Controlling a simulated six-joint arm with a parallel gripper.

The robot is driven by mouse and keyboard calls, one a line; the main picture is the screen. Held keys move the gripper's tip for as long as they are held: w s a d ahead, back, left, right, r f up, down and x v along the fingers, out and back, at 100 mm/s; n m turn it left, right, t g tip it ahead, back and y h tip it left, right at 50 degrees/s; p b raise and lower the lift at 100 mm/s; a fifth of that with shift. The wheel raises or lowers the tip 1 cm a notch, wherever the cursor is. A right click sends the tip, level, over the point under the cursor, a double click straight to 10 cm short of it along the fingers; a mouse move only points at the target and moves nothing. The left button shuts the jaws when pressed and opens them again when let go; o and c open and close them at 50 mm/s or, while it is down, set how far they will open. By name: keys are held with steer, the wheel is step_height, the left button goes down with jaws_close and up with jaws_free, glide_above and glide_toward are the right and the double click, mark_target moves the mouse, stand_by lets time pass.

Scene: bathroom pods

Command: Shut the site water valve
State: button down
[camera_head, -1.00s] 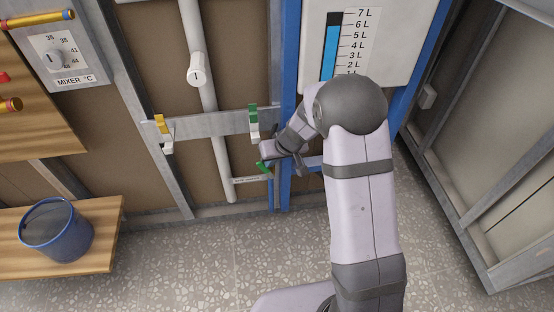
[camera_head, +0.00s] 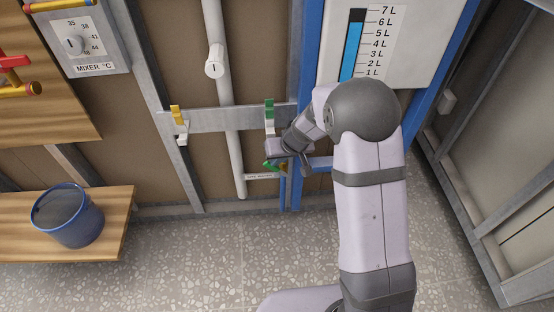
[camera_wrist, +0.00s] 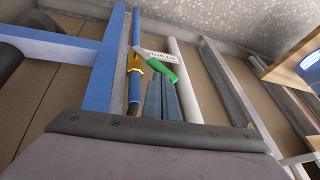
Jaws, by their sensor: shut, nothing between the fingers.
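A green lever (camera_wrist: 160,72) with a yellow part (camera_wrist: 134,64) sits on a blue pipe (camera_wrist: 135,30) in the wrist view. A white label (camera_wrist: 158,56), partly covered and reading something like "site water", lies beside it. The lever slants across, between the blue and white pipes. My gripper (camera_wrist: 162,84) is shut and empty, its fingertips close to the lever's underside; I cannot tell whether they touch. In the head view the green lever (camera_head: 271,166) shows low on the wall, partly hidden by my gripper (camera_head: 280,158).
A green-and-white fitting (camera_head: 269,113) and a yellow-and-white fitting (camera_head: 178,118) sit on the metal rail (camera_head: 225,119). A white pipe (camera_head: 228,100) runs down the wall. A gauge panel (camera_head: 388,45) is above my arm. A blue bucket (camera_head: 82,228) stands on a wooden bench (camera_head: 112,215).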

steer(key=shift+d+f, duration=0.1)
steer(key=shift+d+f+b, duration=0.25)
steer(key=shift+d+b, duration=0.4)
steer(key=shift+b, duration=0.15)
steer(key=shift+d+r, duration=0.1)
steer(key=s+r+p, duration=0.3)
steer(key=r+p, duration=0.1)
steer(key=r, duration=0.7)
steer(key=shift+s+d+r, duration=0.3)
steer(key=shift+s+d, duration=0.1)
steer(key=shift+d, duration=0.1)
